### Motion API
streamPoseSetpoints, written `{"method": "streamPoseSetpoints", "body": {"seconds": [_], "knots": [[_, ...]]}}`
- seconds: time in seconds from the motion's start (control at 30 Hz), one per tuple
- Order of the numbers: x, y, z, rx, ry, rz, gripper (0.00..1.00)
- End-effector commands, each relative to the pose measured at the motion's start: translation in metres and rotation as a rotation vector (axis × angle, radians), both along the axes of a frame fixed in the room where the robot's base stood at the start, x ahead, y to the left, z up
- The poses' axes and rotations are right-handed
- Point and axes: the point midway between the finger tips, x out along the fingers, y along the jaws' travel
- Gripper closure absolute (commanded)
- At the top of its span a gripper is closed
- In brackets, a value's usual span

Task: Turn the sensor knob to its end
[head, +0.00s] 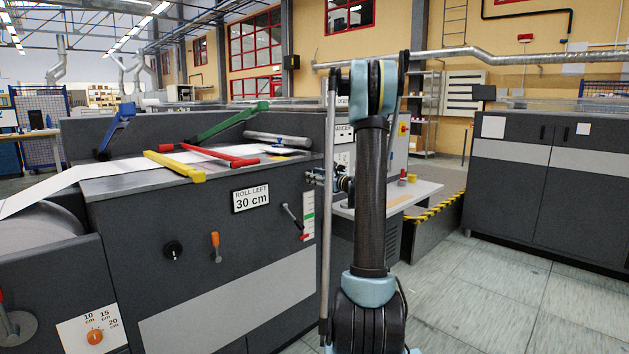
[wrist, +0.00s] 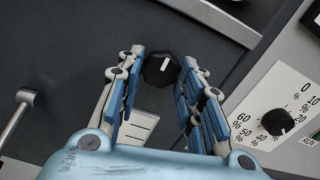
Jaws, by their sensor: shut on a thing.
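In the wrist view a black knob (wrist: 160,68) with a white pointer mark sits on a dark grey panel. My gripper (wrist: 160,80) has its blue-padded fingers on both sides of this knob and is shut on it. A pale label (wrist: 138,128) on the panel is partly hidden by the left finger, and I cannot read it. In the head view my gripper (head: 341,184) is small, beside the right end of the grey machine, partly behind my arm. The knob it holds cannot be made out there.
Another black knob (wrist: 277,121) with a percent scale is at the right of the wrist view. A metal lever (wrist: 18,112) is at its left. In the head view the machine front carries an orange knob (head: 95,336), a black knob (head: 173,250) and an orange-handled lever (head: 215,245).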

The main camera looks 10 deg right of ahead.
Motion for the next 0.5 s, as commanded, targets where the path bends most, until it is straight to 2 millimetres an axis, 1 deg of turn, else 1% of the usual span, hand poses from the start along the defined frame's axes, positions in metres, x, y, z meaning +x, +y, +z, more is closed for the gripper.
{"method": "streamPoseSetpoints", "body": {"seconds": [0.13,0.17,0.2,0.23,0.5], "knots": [[-0.0007,0.0026,-0.0002,0.0,0.0,0.005,0.9],[-0.0006,0.0027,-0.0001,0.0,0.0,0.005,0.61],[-0.0005,0.0025,0.0,0.0,0.0,0.005,0.52],[-0.0004,0.0024,0.0,0.0,0.0,0.005,0.45],[0.0001,0.0013,0.0004,0.0,-0.001,0.002,0.45]]}}
